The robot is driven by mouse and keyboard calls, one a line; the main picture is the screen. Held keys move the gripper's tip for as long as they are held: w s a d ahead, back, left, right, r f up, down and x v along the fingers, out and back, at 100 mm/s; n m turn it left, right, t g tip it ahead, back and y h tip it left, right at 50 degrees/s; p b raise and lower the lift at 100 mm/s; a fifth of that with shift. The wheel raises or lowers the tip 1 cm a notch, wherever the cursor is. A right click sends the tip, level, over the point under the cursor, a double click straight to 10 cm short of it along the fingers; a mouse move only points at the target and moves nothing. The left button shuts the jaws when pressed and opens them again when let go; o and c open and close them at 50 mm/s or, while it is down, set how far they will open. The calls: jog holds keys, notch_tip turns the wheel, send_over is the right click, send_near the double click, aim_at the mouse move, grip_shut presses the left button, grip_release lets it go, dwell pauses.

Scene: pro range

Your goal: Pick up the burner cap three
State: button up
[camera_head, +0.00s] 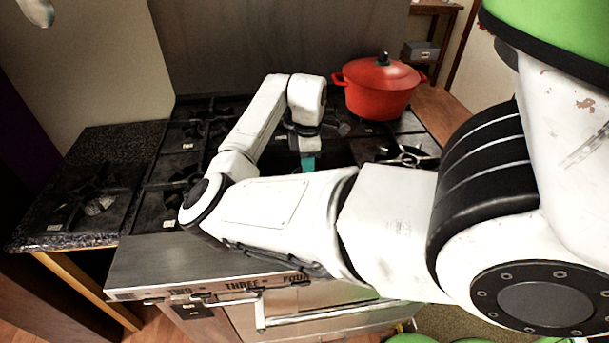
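My white arm crosses the view and bends back over the black stove top. My gripper (307,160) points down over the middle of the stove, with a teal part showing at its tip. The view is too small to tell whether the fingers are apart or hold anything. The front edge of the range carries the words TWO, THREE and FOUR, with the label THREE (242,286) near the middle. I cannot pick out burner cap three; my forearm covers much of the stove behind that label.
A red lidded pot (378,98) stands at the back right of the stove. A burner with a pale grate (408,155) is right of my gripper. A back wall limits the far side.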

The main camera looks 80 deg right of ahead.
jog(key=shift+f, duration=0.1)
grip_shut()
dwell(0.5)
dwell(0.3)
notch_tip(320, 180, up, 8)
jog(key=p, duration=0.9)
